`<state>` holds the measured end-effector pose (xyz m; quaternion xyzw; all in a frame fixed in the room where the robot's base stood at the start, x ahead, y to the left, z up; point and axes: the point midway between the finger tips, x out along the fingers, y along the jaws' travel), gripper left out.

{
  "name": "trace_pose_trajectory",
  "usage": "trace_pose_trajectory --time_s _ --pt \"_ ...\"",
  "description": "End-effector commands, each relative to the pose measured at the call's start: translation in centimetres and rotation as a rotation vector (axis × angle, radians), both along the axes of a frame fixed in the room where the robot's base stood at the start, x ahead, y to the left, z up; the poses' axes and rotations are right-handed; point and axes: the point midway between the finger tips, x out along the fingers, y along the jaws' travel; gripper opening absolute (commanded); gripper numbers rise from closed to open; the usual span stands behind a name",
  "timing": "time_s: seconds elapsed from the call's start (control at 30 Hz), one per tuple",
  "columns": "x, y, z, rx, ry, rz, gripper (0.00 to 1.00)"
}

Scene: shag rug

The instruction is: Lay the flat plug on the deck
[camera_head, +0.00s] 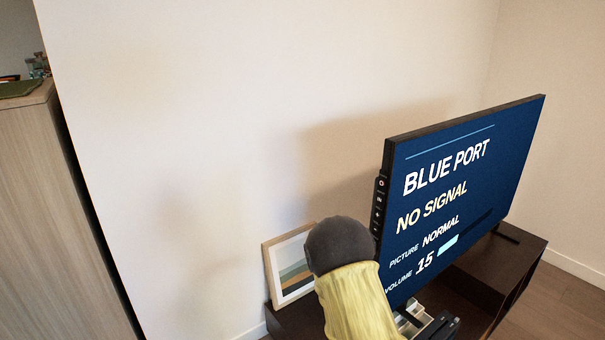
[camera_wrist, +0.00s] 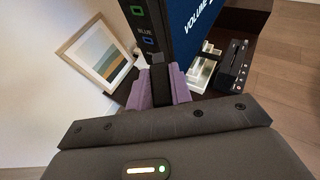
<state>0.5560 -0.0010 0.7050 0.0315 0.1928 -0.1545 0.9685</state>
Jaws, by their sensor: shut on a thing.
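In the wrist view, my gripper (camera_wrist: 160,92) has purple fingers closed on a small dark piece, which I take to be the flat plug (camera_wrist: 158,66). The fingers hide most of it. It shows just below the blue-ringed port (camera_wrist: 147,41) on the television's side edge; I cannot tell whether they touch. A dark slim box with a row of buttons, which looks like the deck (camera_wrist: 235,66), lies to the right of my gripper. In the head view the deck (camera_head: 441,327) is partly cut off at the bottom, and my arm hides the gripper.
The television (camera_head: 455,185) reads "BLUE PORT, NO SIGNAL" and stands on a dark cabinet (camera_head: 520,262). A green-ringed port (camera_wrist: 137,10) shows on its edge. A silver tray-like object (camera_wrist: 204,69) lies between my gripper and the deck. A framed picture (camera_head: 289,268) leans on the wall.

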Motion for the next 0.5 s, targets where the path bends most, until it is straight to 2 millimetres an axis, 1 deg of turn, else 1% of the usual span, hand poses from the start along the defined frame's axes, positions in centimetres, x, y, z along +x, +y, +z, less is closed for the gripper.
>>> trace_pose_trajectory --time_s 0.03,0.33,0.5 --pt "-0.1 0.1 0.9 0.0 0.0 -0.009 0.01" --pt "-0.8 0.0 3.0 -0.001 0.001 -0.1 0.01" --pt "-1.7 -0.2 5.0 -0.002 0.001 -0.178 0.01"
